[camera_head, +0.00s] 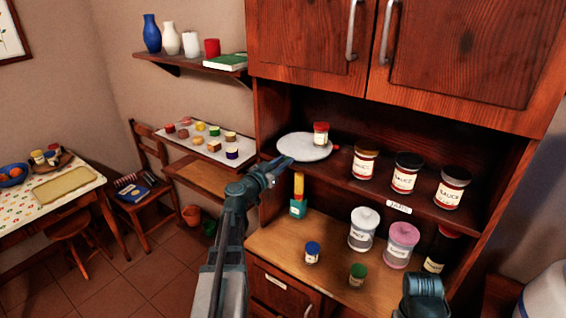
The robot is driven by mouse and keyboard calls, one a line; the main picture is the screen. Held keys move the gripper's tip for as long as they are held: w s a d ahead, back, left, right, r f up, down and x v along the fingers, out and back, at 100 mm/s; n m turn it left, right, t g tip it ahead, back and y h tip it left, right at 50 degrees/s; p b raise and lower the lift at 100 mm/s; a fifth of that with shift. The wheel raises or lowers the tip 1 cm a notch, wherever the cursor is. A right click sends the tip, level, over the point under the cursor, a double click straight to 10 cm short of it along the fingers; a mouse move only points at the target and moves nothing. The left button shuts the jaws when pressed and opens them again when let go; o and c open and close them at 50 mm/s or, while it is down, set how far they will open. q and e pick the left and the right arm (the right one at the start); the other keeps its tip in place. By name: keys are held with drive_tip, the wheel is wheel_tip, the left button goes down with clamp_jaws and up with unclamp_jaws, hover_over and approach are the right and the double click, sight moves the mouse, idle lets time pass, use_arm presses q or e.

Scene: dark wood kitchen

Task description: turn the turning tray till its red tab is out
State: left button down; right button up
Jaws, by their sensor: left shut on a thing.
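The turning tray (296,146) is a round, pale disc on the cupboard's middle shelf, at its left end. A small jar with a red lid (321,134) stands on its right part. A small red tab (336,148) shows at the tray's right edge. My left gripper (284,162) reaches up from below and is shut at the tray's front left rim. Its fingertips are small here, and the exact grip is hard to see. Part of my right arm shows at the bottom right, but its fingers are not visible.
Sauce jars (407,172) stand right of the tray on the same shelf. Canisters (363,229) and small jars (312,253) stand on the counter. Cupboard doors (460,50) hang above.

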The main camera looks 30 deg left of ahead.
sight(279, 150)
use_arm(q)
drive_tip(key=shift+a, duration=0.15)
drive_tip(key=shift+w+a+m+g+h, duration=0.25)
drive_tip(key=shift+a+m+h, duration=0.4)
drive_tip(key=shift+h, duration=0.3)
drive_tip(key=shift+w+a+m+g+h, duration=0.2)
drive_tip(key=shift+a+m+h, duration=0.45)
drive_tip(key=shift+h, duration=0.25)
drive_tip(key=shift+w+a+m+g+h, duration=0.2)
drive_tip(key=shift+a+m+h, duration=0.3)
drive_tip(key=shift+a+h, duration=0.35)
drive_tip(key=shift+w+a+m+g+h, duration=0.3)
drive_tip(key=shift+a+m+g+h, duration=0.3)
drive_tip(key=shift+h, duration=0.35)
drive_tip(key=shift+w+a+m+g+h, duration=0.35)
drive_tip(key=shift+a+m+h, duration=0.3)
drive_tip(key=shift+h, duration=0.3)
drive_tip(key=c, duration=0.7)
unclamp_jaws()
drive_tip(key=v, duration=1.4)
drive_tip(key=shift+w+a, duration=0.1)
drive_tip(key=shift+w, duration=0.05)
